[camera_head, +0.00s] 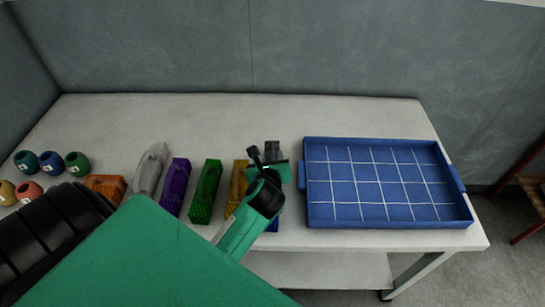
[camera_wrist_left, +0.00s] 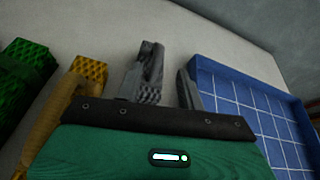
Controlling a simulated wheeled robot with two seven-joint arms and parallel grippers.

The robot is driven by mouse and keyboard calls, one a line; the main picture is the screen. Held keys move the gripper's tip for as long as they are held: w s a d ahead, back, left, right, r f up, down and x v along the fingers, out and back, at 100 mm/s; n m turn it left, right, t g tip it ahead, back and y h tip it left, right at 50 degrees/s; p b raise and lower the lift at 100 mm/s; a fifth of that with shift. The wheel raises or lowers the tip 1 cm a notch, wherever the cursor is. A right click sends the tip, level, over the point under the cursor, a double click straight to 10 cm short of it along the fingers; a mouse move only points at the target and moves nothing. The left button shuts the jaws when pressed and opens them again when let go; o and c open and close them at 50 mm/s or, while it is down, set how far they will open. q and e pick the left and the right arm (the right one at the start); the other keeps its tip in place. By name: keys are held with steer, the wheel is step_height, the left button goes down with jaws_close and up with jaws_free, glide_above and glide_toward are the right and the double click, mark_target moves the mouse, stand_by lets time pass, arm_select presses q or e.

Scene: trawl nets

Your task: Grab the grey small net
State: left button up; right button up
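A small dark grey net (camera_head: 272,147) lies on the table between the yellow net and the blue tray, partly hidden behind my left gripper (camera_head: 267,165). In the left wrist view, the grey net (camera_wrist_left: 152,82) shows its woven texture beside the left finger of my left gripper (camera_wrist_left: 163,85). The right finger stands apart from it, with pale table showing in the gap, so the gripper is open around or just above the net. Contact cannot be told. My right gripper is not in view.
A yellow net (camera_head: 236,186), green net (camera_head: 206,190), purple net (camera_head: 175,187), pale grey long net (camera_head: 150,170) and orange net (camera_head: 105,187) lie to the left. Several coloured pots (camera_head: 51,163) stand far left. A blue gridded tray (camera_head: 312,219) is close on the right. The table's back is clear.

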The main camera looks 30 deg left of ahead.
mark_target(272, 148)
arm_select(q)
steer(key=x, duration=0.2)
steer(key=shift+w+a, duration=0.15)
steer(key=shift+w, duration=0.15)
steer(key=shift+w+a+f, duration=0.2)
steer(key=shift+w, duration=0.1)
steer(key=shift+w+a+f+p, duration=0.1)
steer(key=shift+w+a+p, duration=0.15)
steer(key=shift+p, duration=0.1)
steer(key=x, duration=0.4)
steer(key=shift+f+p, duration=0.25)
steer(key=shift+p, duration=0.1)
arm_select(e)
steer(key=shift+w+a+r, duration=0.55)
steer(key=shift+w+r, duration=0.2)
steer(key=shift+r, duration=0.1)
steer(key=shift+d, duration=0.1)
arm_select(q)
jaws_close()
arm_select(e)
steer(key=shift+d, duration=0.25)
